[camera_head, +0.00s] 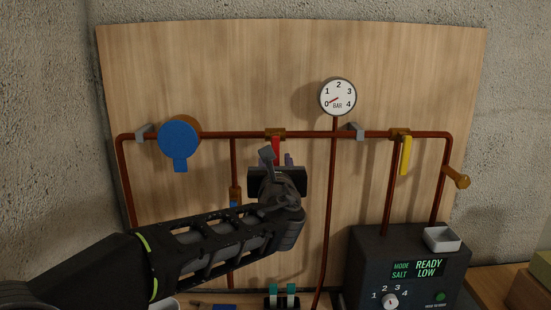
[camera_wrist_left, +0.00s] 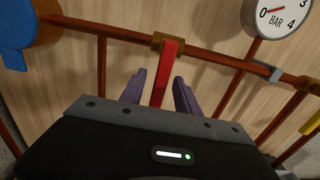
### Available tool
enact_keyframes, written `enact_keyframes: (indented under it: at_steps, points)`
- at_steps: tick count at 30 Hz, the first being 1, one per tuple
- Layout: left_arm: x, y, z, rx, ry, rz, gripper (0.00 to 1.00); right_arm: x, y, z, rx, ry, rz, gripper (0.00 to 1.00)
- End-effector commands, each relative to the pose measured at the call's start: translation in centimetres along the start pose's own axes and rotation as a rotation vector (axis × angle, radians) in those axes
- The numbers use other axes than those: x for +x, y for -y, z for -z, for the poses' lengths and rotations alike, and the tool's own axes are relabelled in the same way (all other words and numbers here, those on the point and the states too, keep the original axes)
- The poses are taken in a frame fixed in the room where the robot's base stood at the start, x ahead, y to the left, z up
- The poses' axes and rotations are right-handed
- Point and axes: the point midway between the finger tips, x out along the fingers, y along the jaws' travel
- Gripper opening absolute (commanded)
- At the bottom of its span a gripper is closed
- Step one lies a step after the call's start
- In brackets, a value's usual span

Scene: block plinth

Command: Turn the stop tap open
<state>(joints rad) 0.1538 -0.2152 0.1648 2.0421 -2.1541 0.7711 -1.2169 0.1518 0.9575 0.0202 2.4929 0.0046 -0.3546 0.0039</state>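A brass tap (camera_head: 275,133) with a red lever (camera_head: 276,147) sits on the horizontal copper pipe; the lever hangs down, across the pipe's line. In the left wrist view the brass body (camera_wrist_left: 168,40) and red lever (camera_wrist_left: 166,70) show up close. My left gripper (camera_head: 279,158) is in front of the lever and hides its lower part in the head view. Its purple fingers (camera_wrist_left: 160,92) are apart, one on each side of the lever, with a narrow gap visible on the left; contact on the right is unclear. My right gripper is not in view.
A blue round fitting (camera_head: 178,139) is left on the pipe, and a yellow-levered tap (camera_head: 405,155) is right. A gauge (camera_head: 338,97) reads near 0. A dark control box (camera_head: 405,262) stands lower right under a small tray (camera_head: 442,239). A teal-and-black item (camera_head: 282,297) lies below.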

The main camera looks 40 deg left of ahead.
Motion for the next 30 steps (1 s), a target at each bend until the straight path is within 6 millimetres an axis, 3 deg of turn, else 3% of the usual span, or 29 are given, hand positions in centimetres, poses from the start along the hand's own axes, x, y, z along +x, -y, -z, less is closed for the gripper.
enact_keyframes:
  at_steps: [9,23,30]
  points:
    - [0.36,0.0,0.04,0.001,0.0,0.001,0.38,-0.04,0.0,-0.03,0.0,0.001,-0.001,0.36]
    - [0.33,0.01,0.04,0.001,0.0,0.001,0.01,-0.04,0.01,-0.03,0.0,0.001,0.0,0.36]
    - [0.33,0.01,0.03,0.001,0.0,0.001,0.0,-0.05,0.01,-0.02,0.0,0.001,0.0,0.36]
